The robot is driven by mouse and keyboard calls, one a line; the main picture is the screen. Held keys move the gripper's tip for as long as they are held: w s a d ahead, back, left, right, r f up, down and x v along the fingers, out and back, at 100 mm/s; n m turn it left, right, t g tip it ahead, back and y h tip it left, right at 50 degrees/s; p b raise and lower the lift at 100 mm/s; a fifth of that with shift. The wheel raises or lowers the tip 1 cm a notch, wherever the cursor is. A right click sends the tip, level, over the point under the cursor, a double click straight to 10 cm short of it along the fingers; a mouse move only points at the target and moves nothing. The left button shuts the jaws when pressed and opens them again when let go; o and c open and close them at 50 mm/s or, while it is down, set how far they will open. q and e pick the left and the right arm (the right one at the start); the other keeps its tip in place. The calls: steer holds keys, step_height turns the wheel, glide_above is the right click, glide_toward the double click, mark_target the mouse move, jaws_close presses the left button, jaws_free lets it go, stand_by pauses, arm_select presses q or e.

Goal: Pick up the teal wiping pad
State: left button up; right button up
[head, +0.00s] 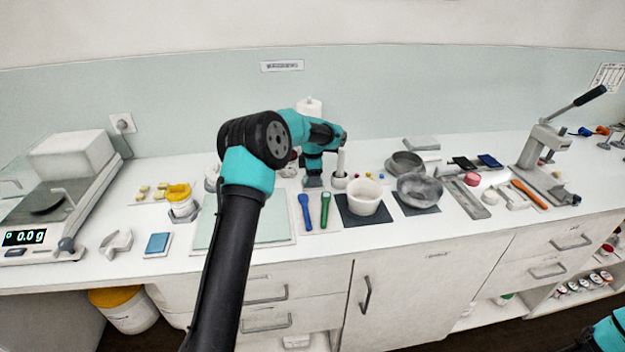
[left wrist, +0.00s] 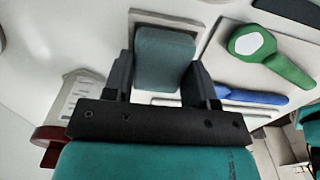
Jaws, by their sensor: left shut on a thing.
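The teal wiping pad (left wrist: 165,52) sits between the two dark fingers of my left gripper (left wrist: 160,82) in the left wrist view. The gripper is shut on it. A pale holder (left wrist: 180,19) shows behind the pad; I cannot tell whether they touch. In the head view my left gripper (head: 313,181) is low over the back of the counter, behind the blue and green spoons, and the pad cannot be made out there. Only part of my right arm shows at the bottom right corner; its gripper is out of view.
A blue spoon (head: 305,212) and a green spoon (head: 325,210) lie just in front of the left gripper. A white mortar (head: 364,198) and grey bowl (head: 418,190) stand to the right. A blue pad (head: 158,243) lies at left, near the scale (head: 50,215).

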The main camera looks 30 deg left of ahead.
arm_select(q)
step_height(320, 180, up, 9)
steer(key=shift+r, duration=0.2)
stand_by(0.5)
steer(key=o, duration=0.3)
steer(key=shift+c, duration=1.2)
steer(key=shift+s, duration=0.1)
